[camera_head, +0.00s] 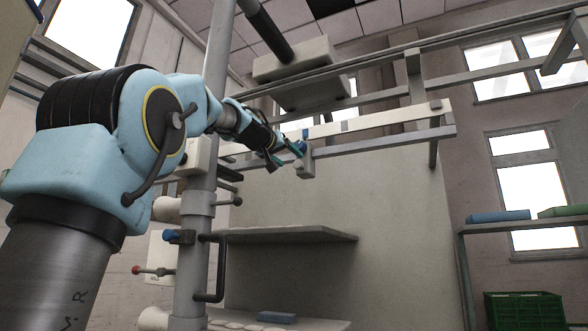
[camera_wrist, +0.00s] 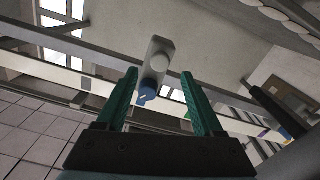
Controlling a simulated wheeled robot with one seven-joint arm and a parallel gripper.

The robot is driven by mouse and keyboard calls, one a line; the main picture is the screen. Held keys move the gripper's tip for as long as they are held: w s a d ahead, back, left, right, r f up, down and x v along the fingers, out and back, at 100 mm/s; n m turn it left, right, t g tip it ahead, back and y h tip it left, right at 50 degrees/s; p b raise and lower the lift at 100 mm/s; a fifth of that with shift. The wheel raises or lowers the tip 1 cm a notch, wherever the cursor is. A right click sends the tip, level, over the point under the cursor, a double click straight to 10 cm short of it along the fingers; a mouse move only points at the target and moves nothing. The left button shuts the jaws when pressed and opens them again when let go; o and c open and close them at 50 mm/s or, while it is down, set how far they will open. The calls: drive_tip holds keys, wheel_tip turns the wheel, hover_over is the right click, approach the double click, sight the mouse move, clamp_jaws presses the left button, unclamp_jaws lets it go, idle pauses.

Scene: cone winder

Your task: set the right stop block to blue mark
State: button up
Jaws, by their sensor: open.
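A grey stop block (camera_head: 307,161) hangs on the long rail at the middle of the head view. In the wrist view the block (camera_wrist: 158,55) has a pale round knob and lies between my fingertips, with gaps at both sides. A blue patch (camera_wrist: 147,94) shows at the block's lower end; I cannot tell whether it is part of the block or a mark behind it. A small blue spot (camera_head: 305,134) shows on the pale strip above the block. My gripper (camera_head: 287,154) has green fingers, open around the block in the wrist view (camera_wrist: 158,75).
The rail (camera_head: 385,139) runs on to the right below a pale strip (camera_head: 390,119) with darker patches. A grey post (camera_head: 206,150) with handles stands left of the gripper. A shelf (camera_head: 285,234) juts out below. Yellow and purple marks (camera_wrist: 284,132) show at the wrist view's right.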

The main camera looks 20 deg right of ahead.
drive_tip(key=shift+b+v, duration=0.55)
drive_tip(key=shift+v, duration=1.8)
